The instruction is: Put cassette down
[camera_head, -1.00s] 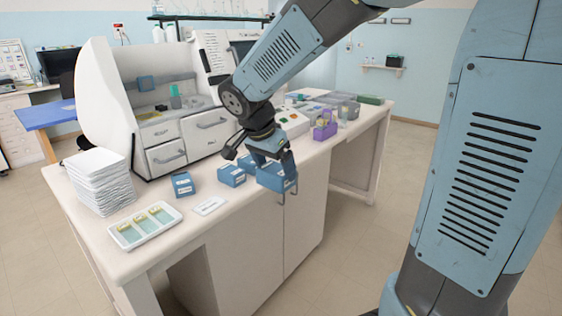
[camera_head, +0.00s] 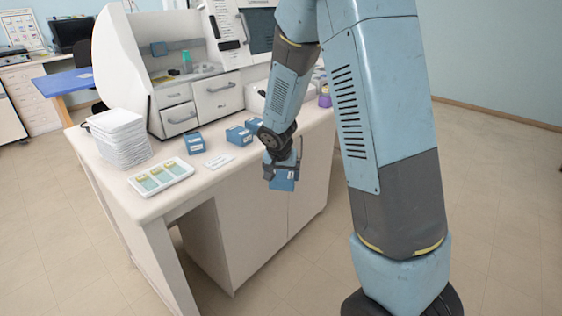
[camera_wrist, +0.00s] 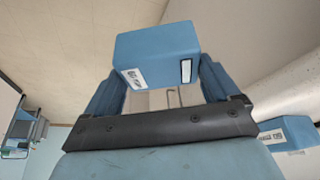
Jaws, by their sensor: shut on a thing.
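The cassette is a blue box with white labels (camera_wrist: 158,52), held between the fingers of my gripper (camera_wrist: 160,88) in the wrist view. In the head view the blue cassette (camera_head: 284,180) hangs below my gripper (camera_head: 282,168), off the front edge of the bench (camera_head: 232,176) and over the floor side. Another blue cassette (camera_head: 194,143) stands on the bench, and a further one (camera_head: 238,135) stands right of it, close to my arm. Part of a blue box (camera_wrist: 287,133) also shows at the right of the wrist view.
A white tray with three stained compartments (camera_head: 187,164) lies at the bench's front left, beside a stack of white trays (camera_head: 122,150). A white label card (camera_head: 219,161) lies between tray and cassettes. A white machine with drawers (camera_head: 128,75) stands behind. Bare bench surrounds the card.

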